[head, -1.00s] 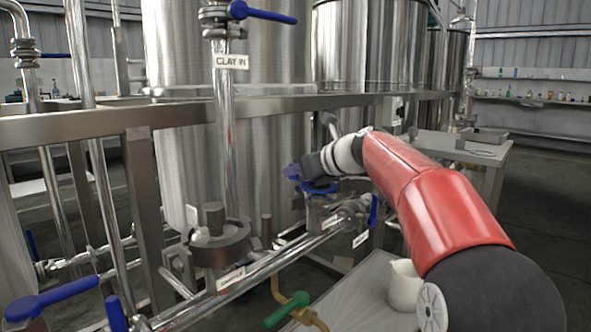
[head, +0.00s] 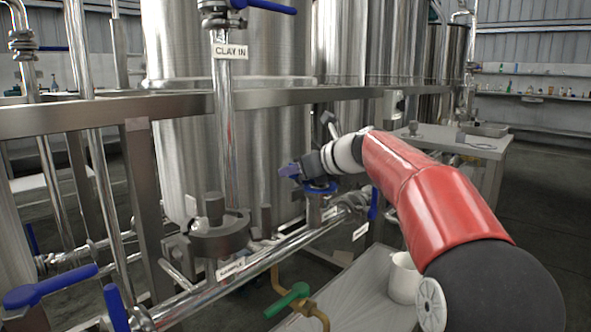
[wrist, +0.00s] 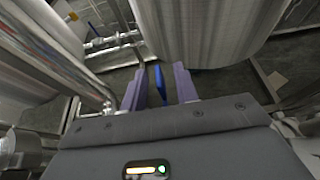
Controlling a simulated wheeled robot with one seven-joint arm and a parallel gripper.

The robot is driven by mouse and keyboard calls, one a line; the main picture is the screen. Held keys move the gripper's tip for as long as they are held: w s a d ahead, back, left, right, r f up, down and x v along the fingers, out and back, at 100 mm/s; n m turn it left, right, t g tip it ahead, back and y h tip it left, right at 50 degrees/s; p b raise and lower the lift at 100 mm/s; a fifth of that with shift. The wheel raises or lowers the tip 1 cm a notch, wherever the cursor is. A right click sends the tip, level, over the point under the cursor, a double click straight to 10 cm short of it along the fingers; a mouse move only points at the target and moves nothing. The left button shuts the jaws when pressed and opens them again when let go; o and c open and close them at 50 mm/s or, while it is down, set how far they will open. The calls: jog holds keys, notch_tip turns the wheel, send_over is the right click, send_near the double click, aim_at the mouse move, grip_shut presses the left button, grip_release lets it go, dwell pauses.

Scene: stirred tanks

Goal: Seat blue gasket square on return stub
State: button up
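My gripper (head: 288,171) is at the middle of the head view, its purple fingers pointing left. In the wrist view its two fingers (wrist: 162,85) stand apart, with a gap between them. A narrow blue strip shows in that gap, clear of both fingers; I cannot tell whether it is the gasket or a distant valve lever. A flat blue ring, seemingly the blue gasket (head: 320,188), lies just below my gripper at the top of a short upright metal stub (head: 315,210). The wrist hides part of it, so I cannot tell whether it sits square.
A steel tank (head: 240,150) stands behind the stub, with a frame rail (head: 60,122) across it. A blue valve lever (head: 374,202) is right of the stub. A green-handled valve (head: 287,300) and a white jug (head: 404,278) are below. A side table (head: 480,145) stands at right.

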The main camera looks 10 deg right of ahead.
aim_at(321, 186)
jog(key=shift+s, duration=0.1)
jog(key=v, duration=0.7)
jog(key=shift+s+d+r+p, duration=0.1)
jog(key=shift+s+d+p, duration=0.15)
jog(key=shift+p, duration=0.05)
